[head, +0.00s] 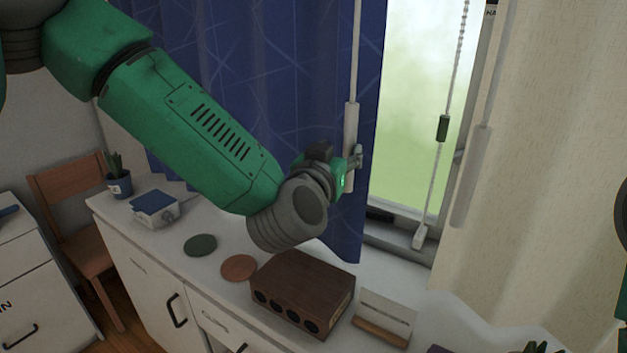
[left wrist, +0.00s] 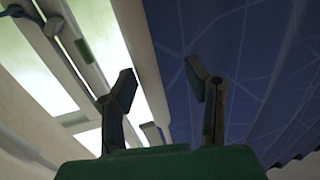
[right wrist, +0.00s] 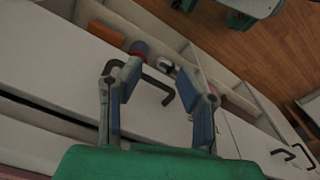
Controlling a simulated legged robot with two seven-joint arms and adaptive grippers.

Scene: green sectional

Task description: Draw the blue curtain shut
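The blue curtain (head: 260,70) hangs at the left of the window (head: 405,90) in the head view, with bare glass to its right. A white pull wand (head: 351,120) hangs at the curtain's right edge. My left gripper (head: 354,162) is at the wand's lower part. In the left wrist view the left gripper's fingers (left wrist: 162,88) stand apart, with the blue curtain (left wrist: 250,60) behind the right finger. I cannot tell whether they touch the wand. My right gripper (right wrist: 158,90) is open and empty in the right wrist view, above white furniture.
A cream curtain (head: 550,130) with its own wand (head: 470,175) hangs at the right. A beaded cord (head: 460,50) hangs before the glass. Below, the white cabinet top (head: 215,270) holds a brown wooden box (head: 300,285), coasters, a plant and a small blue-topped box (head: 155,205).

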